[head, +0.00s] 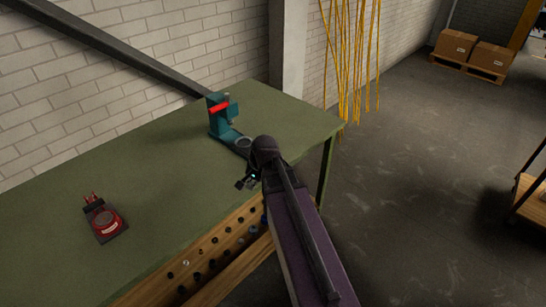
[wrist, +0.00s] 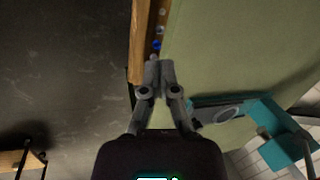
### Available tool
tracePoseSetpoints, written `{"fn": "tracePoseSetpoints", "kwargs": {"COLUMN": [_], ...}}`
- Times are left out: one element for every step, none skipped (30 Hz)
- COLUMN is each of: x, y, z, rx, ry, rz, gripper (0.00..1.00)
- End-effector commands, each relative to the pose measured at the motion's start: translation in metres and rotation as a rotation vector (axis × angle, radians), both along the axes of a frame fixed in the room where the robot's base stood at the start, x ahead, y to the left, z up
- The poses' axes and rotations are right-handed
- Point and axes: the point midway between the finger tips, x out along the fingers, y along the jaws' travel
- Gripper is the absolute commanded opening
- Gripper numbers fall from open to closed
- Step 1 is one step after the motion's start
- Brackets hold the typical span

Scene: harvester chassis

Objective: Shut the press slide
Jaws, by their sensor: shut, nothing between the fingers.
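A teal press (head: 218,126) with a red bar across its top stands on the green bench near its right end. Its dark slide (head: 243,143) with a round seat sticks out at the front, partly hidden by my arm. The wrist view shows the teal press (wrist: 268,112) at right and the slide with its grey disc (wrist: 226,113). My gripper (head: 243,184) is in front of the slide, near the bench's front edge. In the wrist view, its fingertips (wrist: 160,68) are together and empty, apart from the slide.
A red round device on a dark base (head: 105,221) lies on the left of the green bench (head: 150,190). A wooden rack with several holes (head: 215,250) runs along the bench's front edge. Yellow straps (head: 350,55) hang behind. Boxes (head: 472,50) sit on a pallet at far right.

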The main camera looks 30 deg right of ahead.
Motion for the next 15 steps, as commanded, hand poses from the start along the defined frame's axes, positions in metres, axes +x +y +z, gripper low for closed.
{"fn": "tracePoseSetpoints", "kwargs": {"x": [0.01,0.014,0.019,0.024,0.028,0.033,0.037,0.04,0.045,0.048,0.052,0.056,0.059,0.062,0.066], "y": [-0.012,-0.018,-0.026,-0.033,-0.039,-0.048,-0.054,-0.061,-0.07,-0.078,-0.085,-0.096,-0.103,-0.111,-0.122], "z": [-0.005,-0.005,-0.006,-0.007,-0.007,-0.008,-0.008,-0.008,-0.009,-0.009,-0.009,-0.009,-0.009,-0.009,-0.009], "rx": [0.035,0.058,0.09,0.115,0.14,0.175,0.201,0.229,0.266,0.294,0.324,0.363,0.395,0.425,0.468], "ry": [-0.007,-0.009,-0.012,-0.014,-0.016,-0.018,-0.019,-0.02,-0.021,-0.021,-0.02,-0.02,-0.018,-0.017,-0.015], "rz": [-0.095,-0.155,-0.235,-0.294,-0.353,-0.433,-0.491,-0.55,-0.628,-0.687,-0.744,-0.821,-0.879,-0.935,-1.011], "gripper": [0.0,0.0,0.0,0.0,0.0,0.0,0.0,0.0,0.0,0.0,0.0,0.0,0.0,0.0,0.0]}}
